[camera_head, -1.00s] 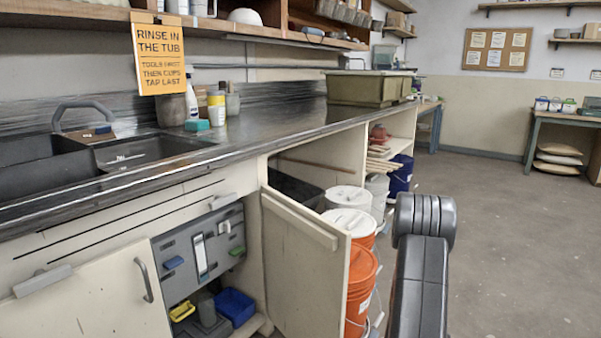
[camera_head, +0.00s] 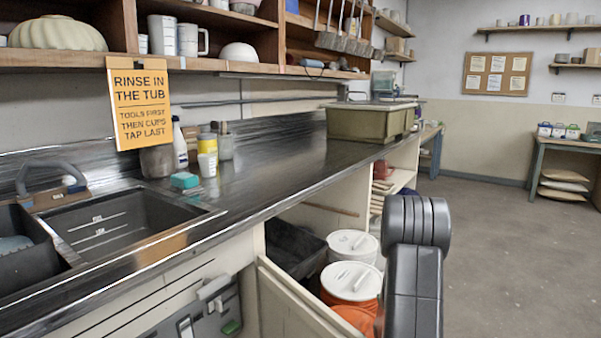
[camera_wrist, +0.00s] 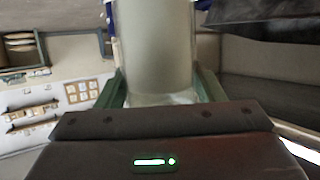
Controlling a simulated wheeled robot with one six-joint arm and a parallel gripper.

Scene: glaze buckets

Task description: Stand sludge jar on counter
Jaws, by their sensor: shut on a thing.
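In the wrist view, my gripper (camera_wrist: 160,88) is shut on a pale grey-green jar (camera_wrist: 157,45), with a green finger on either side. The jar's far end runs out of the top of that view, so I cannot see all of it. In the camera_head view neither the jar nor my gripper shows; only my dark arm stands at the lower right. The counter (camera_head: 285,165) is a long dark metal top, left of my arm, with a wide bare stretch between the sink and the olive tub.
The olive tub (camera_head: 365,121) stands at the counter's far end. A blue-green sponge (camera_head: 184,180), a yellow-topped container (camera_head: 207,152) and bottles stand near the sink (camera_head: 125,222). An orange sign (camera_head: 140,103) hangs above. An open cabinet door (camera_head: 290,305) and lidded buckets (camera_head: 350,282) are below.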

